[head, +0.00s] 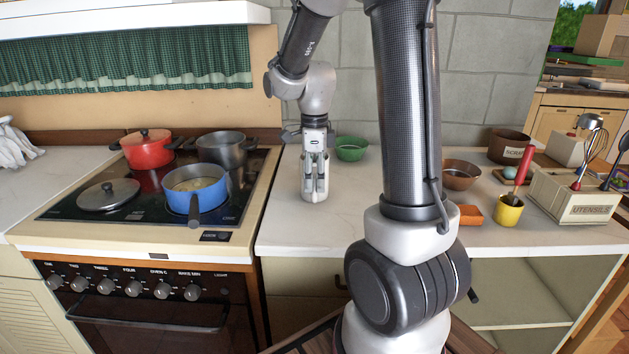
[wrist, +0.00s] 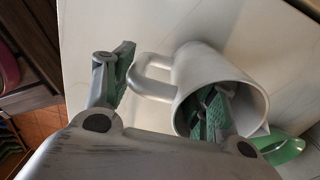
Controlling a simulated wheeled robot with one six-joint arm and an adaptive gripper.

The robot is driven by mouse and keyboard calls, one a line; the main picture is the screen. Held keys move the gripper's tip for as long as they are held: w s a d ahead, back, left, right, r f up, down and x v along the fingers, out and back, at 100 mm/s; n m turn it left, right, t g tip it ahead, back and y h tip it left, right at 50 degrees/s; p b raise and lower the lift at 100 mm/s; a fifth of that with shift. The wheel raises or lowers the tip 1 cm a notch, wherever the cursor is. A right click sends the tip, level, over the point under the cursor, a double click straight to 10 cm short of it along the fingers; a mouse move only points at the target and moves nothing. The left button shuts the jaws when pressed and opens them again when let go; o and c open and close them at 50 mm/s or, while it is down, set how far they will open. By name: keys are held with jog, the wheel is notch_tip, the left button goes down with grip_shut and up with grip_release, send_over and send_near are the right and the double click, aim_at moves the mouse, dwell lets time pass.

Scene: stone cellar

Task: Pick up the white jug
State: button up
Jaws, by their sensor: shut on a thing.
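The white jug (head: 313,195) stands upright on the pale worktop just right of the stove. In the wrist view I look down on the jug (wrist: 213,68), with its open mouth facing me, its handle to the left and its spout at the lower right. My gripper (head: 315,177) points down at the jug from above. In the wrist view my gripper (wrist: 165,95) has one finger inside the mouth and the other outside, beyond the handle. It is shut on the jug, with the handle side between the fingers. The exact contact is partly hidden.
A green bowl (head: 351,149) sits close behind the jug to the right. The stove with a blue pan (head: 196,188) is to the left. A brown bowl (head: 461,175), a yellow cup (head: 508,211) and a utensils box (head: 575,198) stand farther right.

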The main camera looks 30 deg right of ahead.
notch_tip(320, 180, up, 10)
jog(key=shift+f, duration=0.15)
dwell(0.5)
dwell(0.4)
